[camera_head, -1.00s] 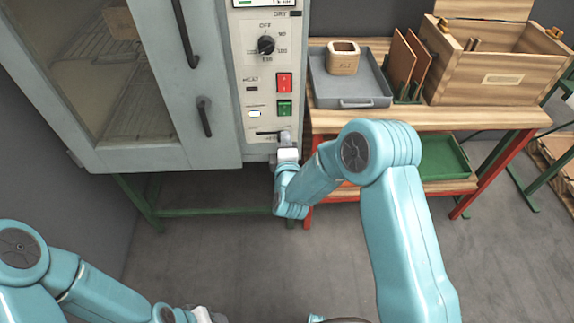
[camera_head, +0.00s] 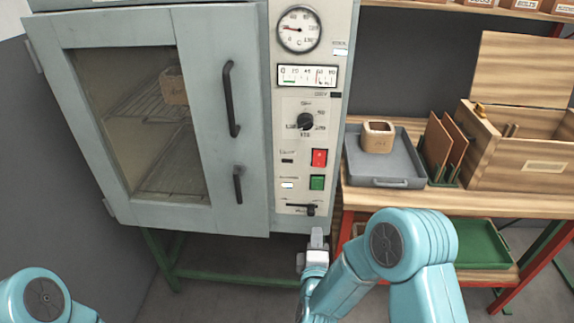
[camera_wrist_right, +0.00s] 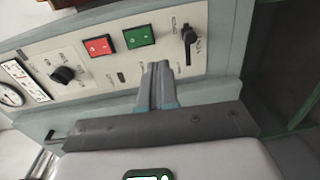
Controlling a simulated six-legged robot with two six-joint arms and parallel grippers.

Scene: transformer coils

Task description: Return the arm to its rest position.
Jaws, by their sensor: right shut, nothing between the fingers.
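My right gripper (camera_head: 317,232) is shut and empty. It is just below the oven's control panel (camera_head: 290,150), apart from the slide lever (camera_head: 310,209), which sits at the right end of its slot. In the right wrist view the shut fingers (camera_wrist_right: 157,72) point at the panel, with the lever (camera_wrist_right: 189,42) to their right. My right arm (camera_head: 400,245) reaches in from the lower right. Only part of my left arm (camera_head: 45,300) shows at the lower left; its gripper is out of view.
The oven (camera_head: 240,30) has its door closed, with a wooden-looking coil block (camera_head: 173,86) on a rack inside. On the bench right of it are a grey tray (camera_head: 360,172) with another block (camera_head: 377,137), boards in a rack (camera_head: 440,150) and a wooden box (camera_head: 520,165). A green tray (camera_head: 480,245) is below.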

